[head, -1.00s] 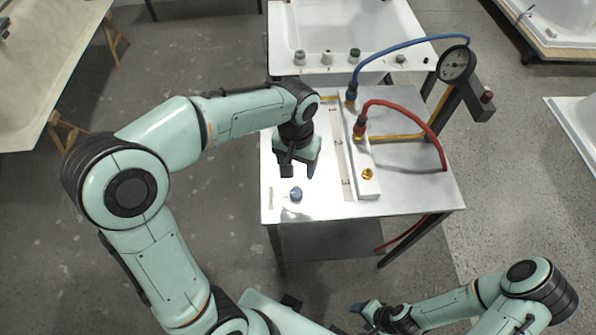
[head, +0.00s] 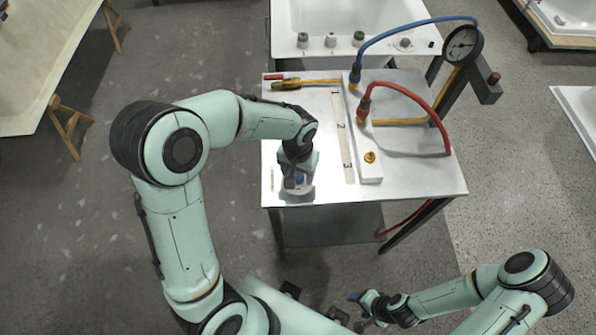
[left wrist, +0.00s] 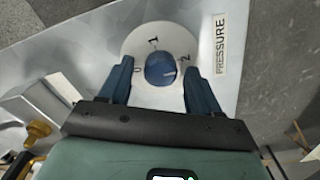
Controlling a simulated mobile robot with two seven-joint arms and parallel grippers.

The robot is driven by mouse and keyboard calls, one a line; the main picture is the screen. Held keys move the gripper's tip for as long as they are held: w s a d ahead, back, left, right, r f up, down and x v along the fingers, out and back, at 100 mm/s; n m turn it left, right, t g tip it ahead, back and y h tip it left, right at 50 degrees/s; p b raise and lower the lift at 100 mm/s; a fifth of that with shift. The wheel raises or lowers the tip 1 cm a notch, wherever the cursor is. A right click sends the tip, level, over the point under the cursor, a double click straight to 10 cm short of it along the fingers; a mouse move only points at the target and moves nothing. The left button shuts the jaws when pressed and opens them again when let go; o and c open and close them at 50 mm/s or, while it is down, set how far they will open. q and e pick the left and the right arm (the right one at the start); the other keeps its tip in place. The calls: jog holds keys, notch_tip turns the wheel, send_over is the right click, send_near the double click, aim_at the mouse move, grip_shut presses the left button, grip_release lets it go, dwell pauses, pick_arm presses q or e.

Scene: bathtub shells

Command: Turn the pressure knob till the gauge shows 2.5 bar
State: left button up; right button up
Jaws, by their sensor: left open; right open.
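The blue pressure knob (left wrist: 160,70) sits on a round white dial with marks 0, 1 and 2, beside a PRESSURE label (left wrist: 220,45). My left gripper (left wrist: 162,88) is open, with one blue finger on each side of the knob; I cannot tell if they touch it. In the head view my left gripper (head: 297,182) is over the table's front left corner and mostly hides the knob. The round gauge (head: 462,45) stands on a post at the back right; its reading is too small to tell. My right gripper (head: 368,308) is open and empty, low in front of the table.
The white table (head: 420,175) carries a strip numbered 1 to 3 (head: 343,140), a white block with a brass fitting (head: 370,157), a red hose (head: 415,95) and a blue hose (head: 410,35). A yellow-handled tool (head: 290,83) lies at the back left.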

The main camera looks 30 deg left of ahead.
aim_at(298, 175)
pick_arm(q)
jog(key=c, duration=1)
jog(key=m, duration=0.2)
jog(key=shift+f+m, duration=0.1)
jog(key=shift+m, duration=0.3)
jog(key=shift+c, duration=0.2)
jog(key=shift+m+b, duration=0.3)
jog(key=shift+m, duration=0.9)
pick_arm(e)
jog(key=shift+s+f, duration=0.25)
jog(key=shift+f, duration=0.15)
pick_arm(q)
jog(key=o, duration=1)
jog(key=shift+o, duration=0.2)
notch_tip(298, 175, up, 14)
jog(key=p, duration=0.1)
jog(key=shift+f, duration=0.2)
pick_arm(e)
jog(key=shift+w+r, duration=0.65)
jog(key=shift+r, duration=0.2)
